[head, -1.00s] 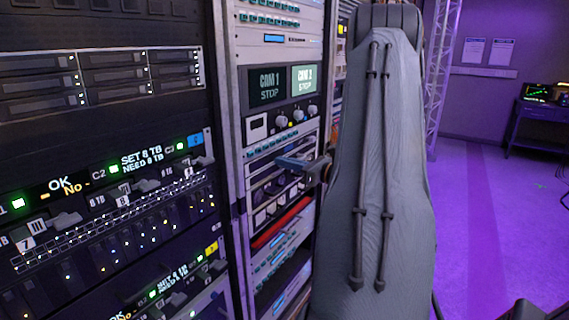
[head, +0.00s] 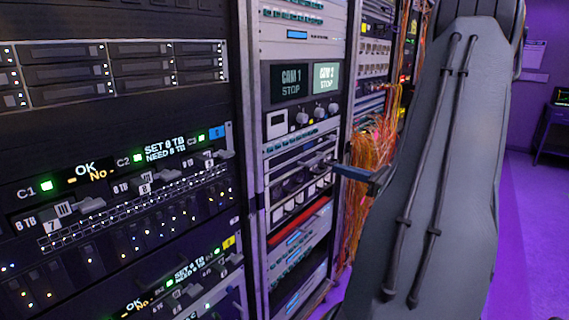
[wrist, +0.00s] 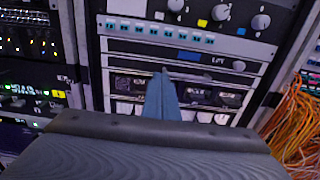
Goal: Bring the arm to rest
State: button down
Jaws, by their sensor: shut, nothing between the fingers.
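My gripper (head: 345,170) shows in the head view as a narrow blue-grey shape. It sticks out from behind my large grey arm link, in front of the middle rack. In the wrist view my gripper (wrist: 163,82) points at the middle rack, its fingers together and nothing held. My arm link hides the rest of the wrist in the head view. I cannot tell the exact gap between the fingertips and the rack front.
The middle rack (head: 291,110) has CAM 1 screens, knobs and a red strip (head: 300,225). A dark drive rack (head: 120,130) stands at the left. Loose orange cables (head: 372,150) hang right of the middle rack, close behind my arm. Open purple floor (head: 520,220) lies at the right.

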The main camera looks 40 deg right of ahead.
jog(key=w+a+f+n+g+y, duration=0.1)
jog(key=a+f+n+g+y, duration=0.35)
jog(key=a, duration=0.95)
jog(key=w+a+f+n+g+y, duration=0.15)
jog(key=a+n+g, duration=0.55)
jog(key=a, duration=0.7)
jog(key=s+a+f+n+g+h, duration=0.2)
jog(key=s+a+n+h, duration=0.3)
jog(key=n, duration=0.6)
jog(key=s+a+f+n+g+h, duration=0.2)
jog(key=s+a+n+h, duration=0.3)
jog(key=a+n, duration=0.5)
jog(key=shift+s+a+f+n+g, duration=0.25)
jog(key=shift+s+f+n+g, duration=0.1)
jog(key=shift+s+g, duration=0.45)
jog(key=shift+w, duration=0.1)
